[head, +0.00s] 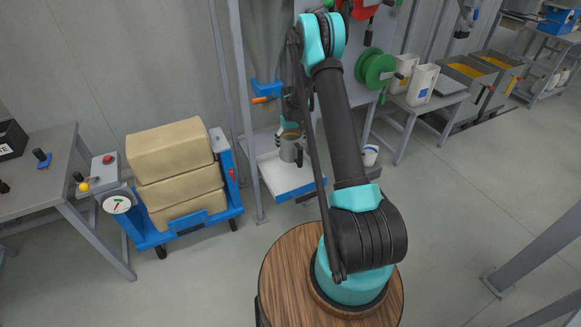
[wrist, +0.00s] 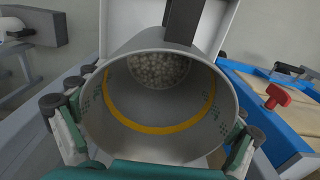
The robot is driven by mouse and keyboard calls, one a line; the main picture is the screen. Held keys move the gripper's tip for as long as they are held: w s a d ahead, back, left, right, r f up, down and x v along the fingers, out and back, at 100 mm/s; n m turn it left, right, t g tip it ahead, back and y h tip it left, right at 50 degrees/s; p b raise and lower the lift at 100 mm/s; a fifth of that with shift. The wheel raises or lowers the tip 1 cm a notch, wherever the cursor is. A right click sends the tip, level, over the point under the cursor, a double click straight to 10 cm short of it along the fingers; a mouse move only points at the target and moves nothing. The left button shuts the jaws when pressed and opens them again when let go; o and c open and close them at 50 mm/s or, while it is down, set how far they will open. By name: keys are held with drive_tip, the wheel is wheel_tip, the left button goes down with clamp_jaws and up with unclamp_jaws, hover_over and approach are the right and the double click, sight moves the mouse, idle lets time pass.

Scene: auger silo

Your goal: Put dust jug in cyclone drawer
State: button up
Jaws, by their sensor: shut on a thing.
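The dust jug (head: 290,150) is a grey cylinder held upright in my gripper (head: 291,143). In the wrist view, the dust jug (wrist: 150,145) fills the middle, with a yellow band inside and pale grainy contents at its far end. My gripper's fingers (wrist: 152,118) close on its two sides. The cyclone drawer (head: 283,190) is a pale, shallow open tray with a blue front, pulled out below the blue funnel. In the head view the jug appears over the drawer's back part; I cannot tell whether it touches the floor of it.
A blue cart (head: 205,220) with stacked tan sacks (head: 175,165) stands left of the drawer. Grey frame posts (head: 245,110) rise beside the drawer. A bench (head: 425,105) with white containers is to the right. The floor at front right is mostly clear.

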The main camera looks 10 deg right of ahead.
wheel_tip(320, 180, down, 14)
drive_tip(key=shift+a+r, duration=0.1)
drive_tip(key=shift+r, duration=0.1)
drive_tip(key=shift+f, duration=0.15)
drive_tip(key=o, duration=1.5)
drive_tip(key=shift+c, duration=0.2)
